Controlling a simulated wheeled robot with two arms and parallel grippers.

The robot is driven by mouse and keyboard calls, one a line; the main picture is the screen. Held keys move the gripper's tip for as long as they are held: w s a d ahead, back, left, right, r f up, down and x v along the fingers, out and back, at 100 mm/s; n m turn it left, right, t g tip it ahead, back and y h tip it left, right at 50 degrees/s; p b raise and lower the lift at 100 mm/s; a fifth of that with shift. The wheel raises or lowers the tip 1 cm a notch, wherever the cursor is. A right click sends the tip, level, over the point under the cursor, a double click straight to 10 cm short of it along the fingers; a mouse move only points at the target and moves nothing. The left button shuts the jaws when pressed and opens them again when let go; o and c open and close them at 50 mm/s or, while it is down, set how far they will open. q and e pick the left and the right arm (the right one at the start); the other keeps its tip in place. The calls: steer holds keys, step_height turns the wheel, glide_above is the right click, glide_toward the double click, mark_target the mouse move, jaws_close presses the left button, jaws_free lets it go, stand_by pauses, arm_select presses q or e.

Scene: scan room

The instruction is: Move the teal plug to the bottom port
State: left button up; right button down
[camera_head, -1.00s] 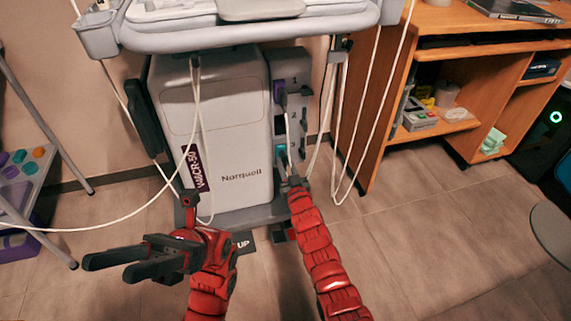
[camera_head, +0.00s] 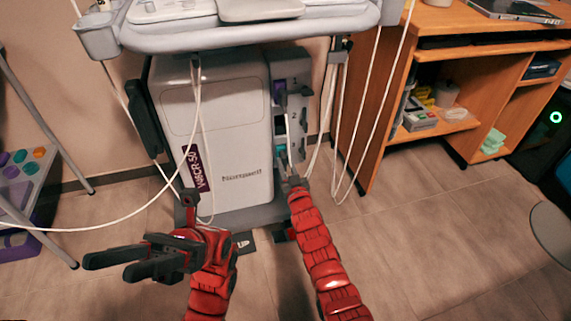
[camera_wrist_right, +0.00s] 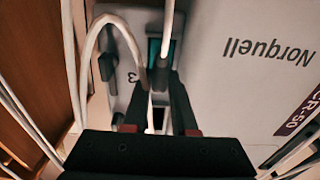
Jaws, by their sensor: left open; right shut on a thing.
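The grey cart unit has a narrow port panel (camera_head: 300,100) on its right side, with teal patches (camera_head: 281,151) low on it. My right gripper (camera_head: 291,181) is at the lower part of this panel. In the right wrist view, which is upside down, the fingers of my right gripper (camera_wrist_right: 160,78) are closed around a small plug with a white cable, beside the mark 3. The fingers hide most of the plug. A teal surface (camera_wrist_right: 154,50) shows just past the fingertips. I cannot tell how deep the plug sits. My left gripper (camera_head: 128,262) is open and empty, left of the panel.
White cables (camera_head: 330,120) hang around the panel and loop close to my right gripper. A dark plug (camera_head: 282,98) sits higher on the panel. A wooden desk (camera_head: 385,110) stands to the right, a side table (camera_head: 38,170) to the left.

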stand_by(0.3)
steer(key=c, duration=0.6)
jaws_free()
steer(key=shift+c, duration=0.2)
steer(key=shift+o, duration=0.4)
steer(key=shift+p+v, duration=1.25)
steer(key=shift+v, duration=0.25)
steer(key=shift+s, duration=0.1)
steer(key=shift+s+d+r+p, duration=0.1)
steer(key=shift+s+d+p, duration=0.1)
steer(key=shift+s+p, duration=0.35)
steer(key=shift+p+v, duration=1.55)
steer(key=shift+v, duration=1.3)
